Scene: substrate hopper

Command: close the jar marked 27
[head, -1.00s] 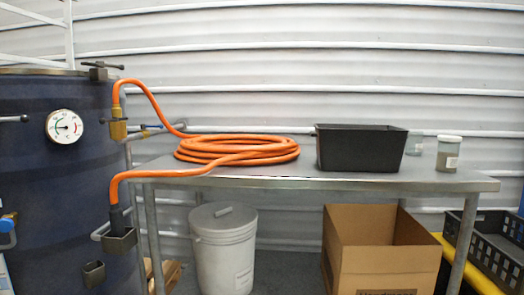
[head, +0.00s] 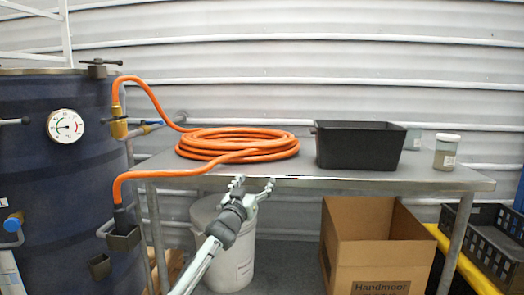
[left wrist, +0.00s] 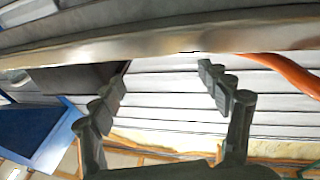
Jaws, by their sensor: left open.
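A clear jar (head: 447,152) with a pale top and a white label stands upright near the right end of the steel table (head: 300,182). A second jar (head: 413,140) is partly hidden behind the black bin. I cannot read a number on either jar, or tell for sure whether either is closed. My left gripper (head: 252,186) is open and empty at the table's front edge, below the hose coil and well left of the jars. Its spread fingers also show in the left wrist view (left wrist: 163,80), with nothing between them. My right gripper is not in view.
A black bin (head: 358,147) and a coiled orange hose (head: 240,143) occupy the tabletop. A dark blue tank (head: 50,190) stands left. Below are a white bucket (head: 240,262), a cardboard box (head: 375,255) and a black crate (head: 490,245). The tabletop's front right is clear.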

